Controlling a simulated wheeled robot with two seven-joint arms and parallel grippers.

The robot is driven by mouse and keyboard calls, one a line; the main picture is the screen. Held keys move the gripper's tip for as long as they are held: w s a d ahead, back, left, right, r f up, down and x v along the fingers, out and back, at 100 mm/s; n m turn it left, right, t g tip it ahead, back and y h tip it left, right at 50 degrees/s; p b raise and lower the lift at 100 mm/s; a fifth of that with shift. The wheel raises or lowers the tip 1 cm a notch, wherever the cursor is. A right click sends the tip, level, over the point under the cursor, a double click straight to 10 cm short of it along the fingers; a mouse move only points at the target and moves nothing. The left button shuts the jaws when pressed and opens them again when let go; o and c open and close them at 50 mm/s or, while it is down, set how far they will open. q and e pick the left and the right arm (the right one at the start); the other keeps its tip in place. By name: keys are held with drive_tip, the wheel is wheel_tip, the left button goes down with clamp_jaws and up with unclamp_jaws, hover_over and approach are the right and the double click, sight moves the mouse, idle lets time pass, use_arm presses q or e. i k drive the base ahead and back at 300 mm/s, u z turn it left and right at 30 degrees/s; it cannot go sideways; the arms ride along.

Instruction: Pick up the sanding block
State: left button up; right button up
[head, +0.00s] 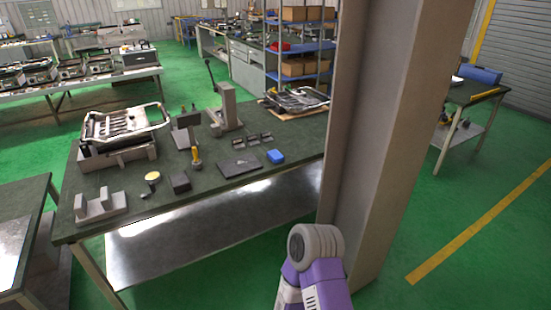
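A dark rectangular block (180,182) sits near the front edge of the green-topped workbench (225,188) and looks like the sanding block. A smaller blue block (275,156) lies farther right on the same bench. I cannot tell for sure at this size which one is the sanding block. Neither of my grippers shows in the head view. Only a purple and grey part of my own arm shows at the bottom, well short of the bench, and nothing is seen held.
A grey column (385,130) stands right of the bench and hides its right end. Around the dark block are a yellow-handled tool (196,158), a round yellow-topped item (152,178), a flat dark plate (240,165) and a grey fixture (101,206). Green floor in front is clear.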

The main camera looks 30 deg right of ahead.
sight(276, 157)
drive_tip(key=z, duration=0.2)
drive_tip(key=i, duration=0.2)
drive_tip(key=z, duration=1.05)
drive_tip(key=i, duration=1.55)
drive_tip(key=u, duration=0.65)
